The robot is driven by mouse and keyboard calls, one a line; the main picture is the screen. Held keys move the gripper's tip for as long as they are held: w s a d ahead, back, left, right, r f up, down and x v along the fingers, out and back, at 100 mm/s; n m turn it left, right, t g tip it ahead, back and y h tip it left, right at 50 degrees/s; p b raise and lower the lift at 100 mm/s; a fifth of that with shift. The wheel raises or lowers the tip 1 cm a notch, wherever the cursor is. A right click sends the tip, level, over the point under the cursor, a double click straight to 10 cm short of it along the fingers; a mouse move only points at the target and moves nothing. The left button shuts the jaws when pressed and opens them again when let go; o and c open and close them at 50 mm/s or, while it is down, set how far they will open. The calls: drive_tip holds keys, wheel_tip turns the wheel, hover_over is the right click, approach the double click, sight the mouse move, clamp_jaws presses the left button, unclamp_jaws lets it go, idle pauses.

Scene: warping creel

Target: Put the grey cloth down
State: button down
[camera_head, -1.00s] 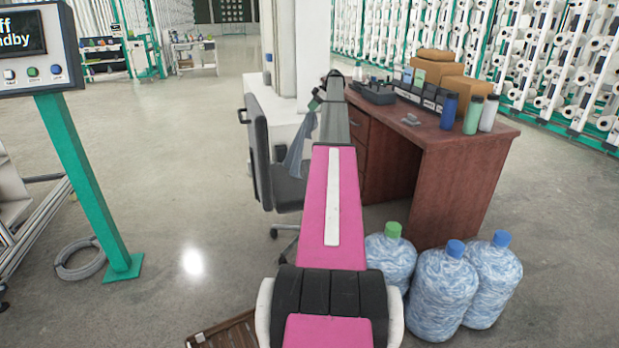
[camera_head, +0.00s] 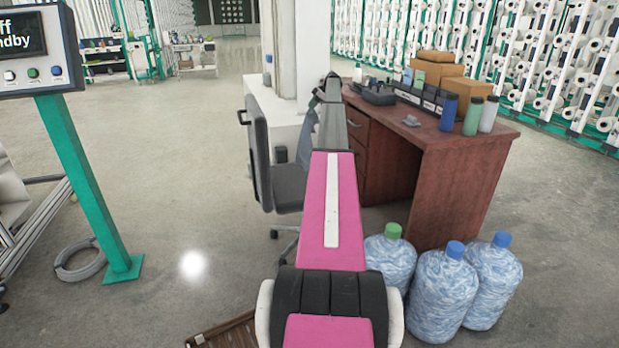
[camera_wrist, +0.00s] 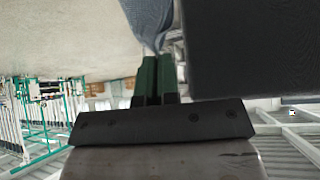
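The grey cloth (camera_wrist: 147,18) is pinched between the green fingertips of my gripper (camera_wrist: 157,60) in the wrist view. The fingers are close together on a narrow gathered part of it. In the head view the cloth (camera_head: 305,136) hangs as a thin grey-blue strip just left of my arm, above the chair seat. My arm hides part of it, and the fingertips are too small there to make out clearly.
A dark grey chair (camera_head: 260,160) stands left of my arm. A brown desk (camera_head: 455,150) with bottles, boxes and a black organiser is on the right. Several water jugs (camera_head: 442,290) stand near it. A white table (camera_head: 280,110) adjoins a pillar. Open floor lies left.

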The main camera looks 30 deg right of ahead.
drive_tip(key=s+a+f, duration=0.6)
drive_tip(key=s+f, duration=0.4)
drive_tip(key=s+a+f, duration=0.6)
drive_tip(key=s+f, duration=0.4)
drive_tip(key=s+a+f, duration=0.6)
drive_tip(key=s+f, duration=0.4)
drive_tip(key=f, duration=0.1)
drive_tip(key=shift+s+a, duration=0.1)
drive_tip(key=shift+s, duration=0.25)
drive_tip(key=c, duration=0.9)
unclamp_jaws()
